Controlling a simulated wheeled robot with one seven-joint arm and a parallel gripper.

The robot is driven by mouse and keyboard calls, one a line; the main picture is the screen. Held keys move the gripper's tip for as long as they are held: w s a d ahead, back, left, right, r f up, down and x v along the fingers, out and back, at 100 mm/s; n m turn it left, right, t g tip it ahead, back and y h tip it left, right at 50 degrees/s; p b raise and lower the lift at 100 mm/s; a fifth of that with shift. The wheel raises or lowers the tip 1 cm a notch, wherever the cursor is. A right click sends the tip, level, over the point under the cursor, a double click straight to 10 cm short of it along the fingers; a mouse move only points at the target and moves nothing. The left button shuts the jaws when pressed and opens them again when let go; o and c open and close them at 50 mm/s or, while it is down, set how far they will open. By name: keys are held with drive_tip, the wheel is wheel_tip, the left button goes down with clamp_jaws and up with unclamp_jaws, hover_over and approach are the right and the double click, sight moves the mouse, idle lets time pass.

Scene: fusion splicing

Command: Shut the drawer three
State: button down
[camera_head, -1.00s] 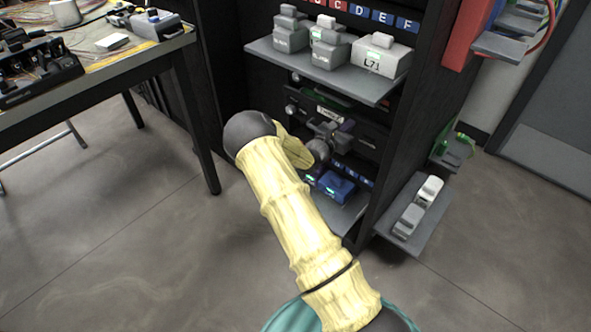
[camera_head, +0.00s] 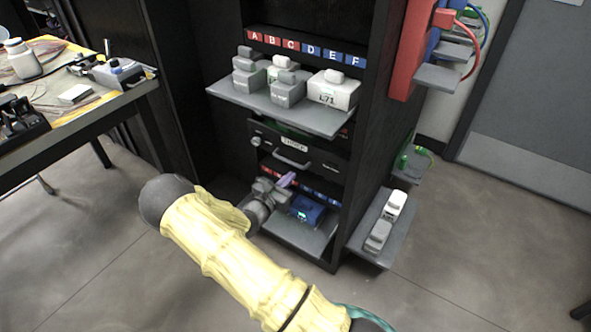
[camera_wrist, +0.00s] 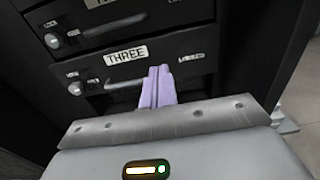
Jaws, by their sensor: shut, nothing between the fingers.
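Drawer three (camera_head: 318,160) is a black drawer front in the tall black cabinet, below a grey shelf. It has a white "THREE" label (camera_wrist: 127,55), a bar handle (camera_head: 292,158) and a round lock at its left. In the head view a green item shows just above its front; how far the drawer stands out is hard to tell. My gripper (camera_head: 287,180) is in front of the cabinet, just below the handle. In the wrist view its pale purple fingers (camera_wrist: 158,87) are together and empty, overlapping the right end of the handle; contact cannot be told.
The grey shelf (camera_head: 228,92) above holds several grey and white boxes. A lower shelf (camera_head: 290,237) holds a blue device (camera_head: 307,210). A side shelf (camera_head: 362,243) sticks out at right. A cluttered workbench (camera_head: 105,108) stands at left. The floor in front is open.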

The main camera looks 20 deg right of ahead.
drive_tip(key=c, duration=2.2)
unclamp_jaws()
drive_tip(key=shift+w, duration=0.15)
drive_tip(key=c, duration=1.8)
unclamp_jaws()
drive_tip(key=shift+o, duration=0.4)
drive_tip(key=shift+s+r+m+g, duration=0.15)
drive_tip(key=shift+s+m+g, duration=0.15)
drive_tip(key=shift+s, duration=0.1)
drive_tip(key=s+d+r+m+g+y+p, duration=0.1)
drive_tip(key=s+r+m+g+y, duration=0.1)
drive_tip(key=s+m+g, duration=0.4)
drive_tip(key=s+d+r+m+g+y, duration=0.1)
drive_tip(key=s+r+m+g+y, duration=0.1)
drive_tip(key=s+m+g, duration=0.35)
drive_tip(key=s+a+r+m+t+y+p, duration=0.1)
drive_tip(key=s+a+r+m+t+y, duration=0.4)
drive_tip(key=s+a+r+m+y, duration=0.6)
drive_tip(key=s+a+m, duration=0.1)
drive_tip(key=a, duration=0.2)
drive_tip(key=shift+s+a+r+p, duration=0.2)
drive_tip(key=shift+a+r+p, duration=0.05)
drive_tip(key=shift+r+p, duration=0.1)
